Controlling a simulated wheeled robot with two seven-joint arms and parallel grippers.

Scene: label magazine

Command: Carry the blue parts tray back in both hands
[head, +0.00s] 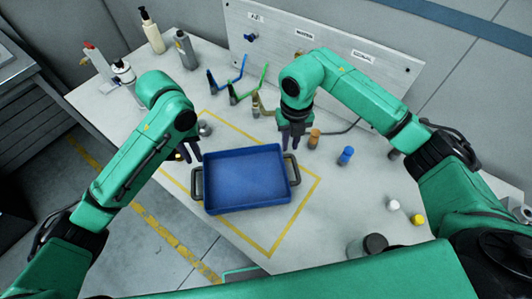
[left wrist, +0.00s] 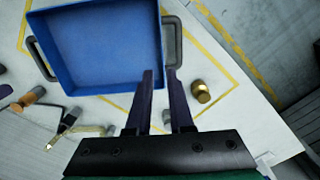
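The blue parts tray (head: 246,208) lies flat and empty on the table inside a yellow taped outline, with a dark handle on its left (head: 197,184) and right (head: 294,168) sides. My left gripper (head: 190,152) is open above the tray's far left corner, near the left handle. In the left wrist view its fingers (left wrist: 160,80) are apart and empty, with the tray (left wrist: 108,45) and handle (left wrist: 173,42) just beyond the tips; contact cannot be told. My right gripper (head: 291,143) points down with fingers apart, behind the tray's far right corner near the right handle.
A grey board (head: 320,50) with labels and coloured hooks stands behind. Bottles (head: 152,32) stand at the far left. An orange cylinder (head: 314,138) and a blue one (head: 346,155) stand right of the tray. A brass piece (left wrist: 200,91) is near the left gripper. The front table edge is close.

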